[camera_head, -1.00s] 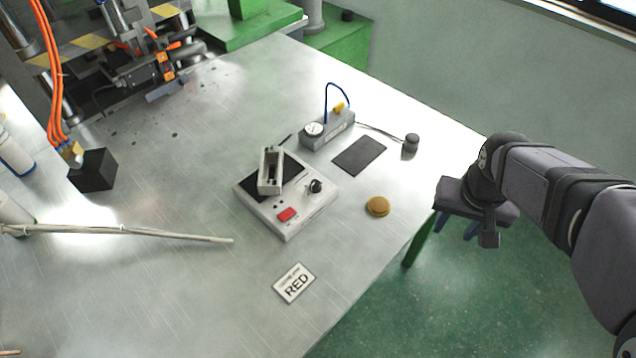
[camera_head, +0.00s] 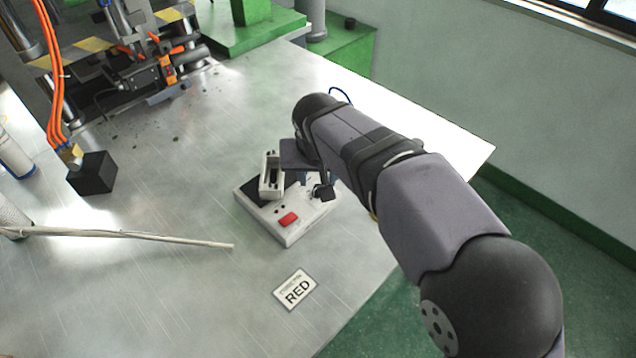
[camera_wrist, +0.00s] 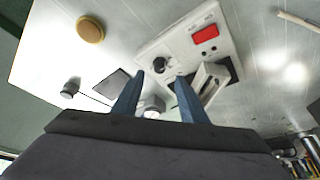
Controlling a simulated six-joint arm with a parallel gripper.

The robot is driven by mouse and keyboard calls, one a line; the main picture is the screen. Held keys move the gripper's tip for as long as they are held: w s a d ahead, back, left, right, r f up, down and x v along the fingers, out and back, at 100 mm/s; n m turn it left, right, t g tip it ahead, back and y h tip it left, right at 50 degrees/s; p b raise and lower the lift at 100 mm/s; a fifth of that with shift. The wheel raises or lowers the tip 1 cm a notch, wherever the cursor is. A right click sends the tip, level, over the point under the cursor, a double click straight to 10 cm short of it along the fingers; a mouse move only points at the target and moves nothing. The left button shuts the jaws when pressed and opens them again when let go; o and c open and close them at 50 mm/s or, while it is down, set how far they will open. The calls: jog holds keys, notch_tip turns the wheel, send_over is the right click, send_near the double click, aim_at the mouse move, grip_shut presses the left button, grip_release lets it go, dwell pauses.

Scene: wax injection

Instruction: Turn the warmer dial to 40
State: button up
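The warmer (camera_head: 290,232) is a white box on the metal table with a red switch (camera_head: 288,219) on its front. In the wrist view the warmer (camera_wrist: 184,36) is at the top, with its black dial (camera_wrist: 160,64) just beyond my fingertips. The dial's setting is too small to read.
A long rod (camera_head: 130,234) and a black block (camera_head: 92,173) are at left. In the wrist view a round tan disc (camera_wrist: 90,29), a dark pad (camera_wrist: 112,85) and a small dark cylinder (camera_wrist: 71,86) lie left of the warmer.

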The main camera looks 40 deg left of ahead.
aim_at(309, 210)
jog(key=shift+p+x, duration=0.55)
jog(key=shift+x, duration=2.3)
jog(key=shift+d, duration=0.1)
jog(key=shift+c, duration=0.3)
grip_shut()
